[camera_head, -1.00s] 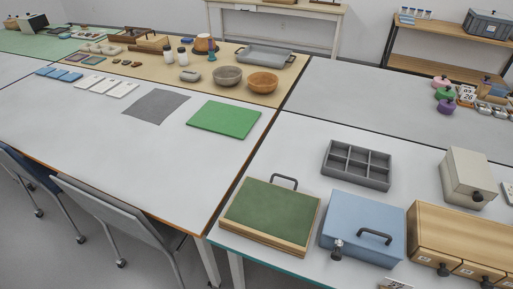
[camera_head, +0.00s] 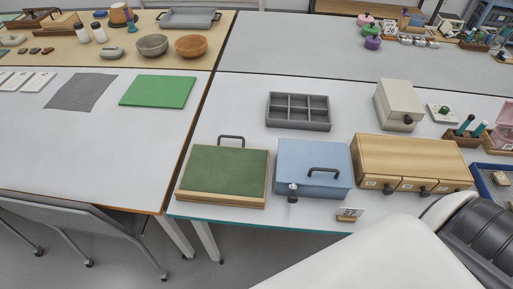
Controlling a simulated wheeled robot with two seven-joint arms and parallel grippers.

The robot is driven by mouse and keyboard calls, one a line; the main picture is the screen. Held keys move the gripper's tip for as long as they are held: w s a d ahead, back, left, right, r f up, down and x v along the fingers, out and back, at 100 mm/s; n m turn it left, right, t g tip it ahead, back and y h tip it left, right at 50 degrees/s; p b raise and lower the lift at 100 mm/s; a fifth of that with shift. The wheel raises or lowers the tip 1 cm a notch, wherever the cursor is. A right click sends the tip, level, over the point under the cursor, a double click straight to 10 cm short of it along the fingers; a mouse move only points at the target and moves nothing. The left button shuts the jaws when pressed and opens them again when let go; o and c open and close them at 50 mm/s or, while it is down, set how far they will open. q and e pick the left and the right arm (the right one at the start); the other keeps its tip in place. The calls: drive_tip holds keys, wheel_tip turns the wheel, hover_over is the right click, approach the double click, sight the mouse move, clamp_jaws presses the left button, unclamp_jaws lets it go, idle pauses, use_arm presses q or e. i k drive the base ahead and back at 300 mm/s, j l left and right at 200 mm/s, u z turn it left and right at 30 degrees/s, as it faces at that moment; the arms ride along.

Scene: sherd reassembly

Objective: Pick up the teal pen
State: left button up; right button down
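Two upright teal pen-like sticks stand in a small wooden holder (camera_head: 462,139) at the right of the near table. One teal stick (camera_head: 465,122) is on the left and the other teal stick (camera_head: 480,129) is on the right. They are too small to tell whether both are pens. A white and dark arm part of mine fills the lower right corner. Neither of my grippers shows in the head view.
Left of the holder are a white box with a green button (camera_head: 440,113), a cream box (camera_head: 398,105) and a wooden drawer unit (camera_head: 415,160). A blue tray (camera_head: 484,183) lies in front and a pink container (camera_head: 503,130) to the right. A blue case (camera_head: 312,165) stands further left.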

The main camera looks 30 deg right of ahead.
sight(485, 123)
drive_tip(key=z, duration=0.45)
drive_tip(key=i+l+z, duration=0.1)
drive_tip(key=z, duration=0.75)
drive_tip(key=i+z, duration=0.1)
drive_tip(key=z, duration=0.8)
drive_tip(key=i+z, duration=0.15)
drive_tip(key=z, duration=0.3)
